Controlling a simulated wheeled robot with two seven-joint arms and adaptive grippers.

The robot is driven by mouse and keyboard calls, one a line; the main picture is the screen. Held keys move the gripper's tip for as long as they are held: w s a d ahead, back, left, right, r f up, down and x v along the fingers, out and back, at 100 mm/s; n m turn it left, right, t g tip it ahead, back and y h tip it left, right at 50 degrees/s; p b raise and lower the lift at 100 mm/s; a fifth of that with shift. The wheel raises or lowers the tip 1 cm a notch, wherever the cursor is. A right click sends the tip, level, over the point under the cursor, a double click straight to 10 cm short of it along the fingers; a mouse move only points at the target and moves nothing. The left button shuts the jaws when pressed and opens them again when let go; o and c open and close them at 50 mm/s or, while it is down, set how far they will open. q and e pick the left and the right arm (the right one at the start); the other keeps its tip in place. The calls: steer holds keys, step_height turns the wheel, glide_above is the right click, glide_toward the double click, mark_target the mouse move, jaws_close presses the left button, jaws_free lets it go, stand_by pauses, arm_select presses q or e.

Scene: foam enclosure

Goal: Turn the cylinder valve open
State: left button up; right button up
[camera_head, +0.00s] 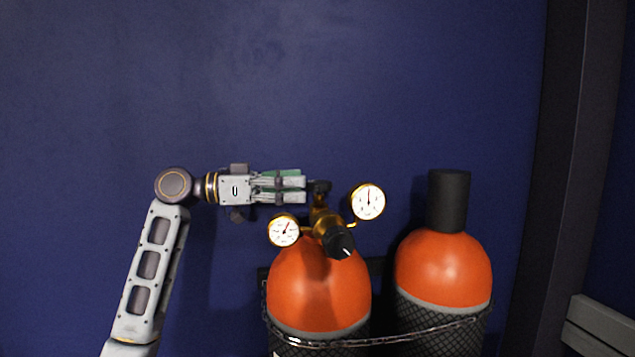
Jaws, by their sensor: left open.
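An orange gas cylinder (318,292) stands upright at the lower middle. On its top is a brass valve and regulator (318,218) with two round white gauges, one on the left (284,231) and one on the right (368,202). A black knob (337,242) points toward me, and a small dark valve handle (320,187) sits at the top. My left gripper (303,186) comes in level from the left. It is open, and its fingertips are just left of the dark handle. I cannot tell whether they touch it. My right gripper does not show.
A second orange cylinder (443,264) with a black cap (448,200) stands to the right. A chain (400,340) runs across both cylinders. A dark blue wall (420,80) is behind, with a dark post (560,150) and a grey rail (598,325) at right. The space above is clear.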

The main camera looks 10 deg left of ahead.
mark_target(318, 181)
arm_select(q)
steer(key=x, duration=0.3)
steer(key=shift+d+r+p, duration=0.1)
steer(key=shift+d+p, duration=0.1)
steer(key=shift+p, duration=0.1)
steer(key=shift+w+d, duration=0.35)
steer(key=shift+d, duration=0.5)
steer(key=shift+w, duration=0.1)
steer(key=shift+c, duration=0.9)
steer(key=c, duration=0.8)
steer(key=shift+c, duration=0.2)
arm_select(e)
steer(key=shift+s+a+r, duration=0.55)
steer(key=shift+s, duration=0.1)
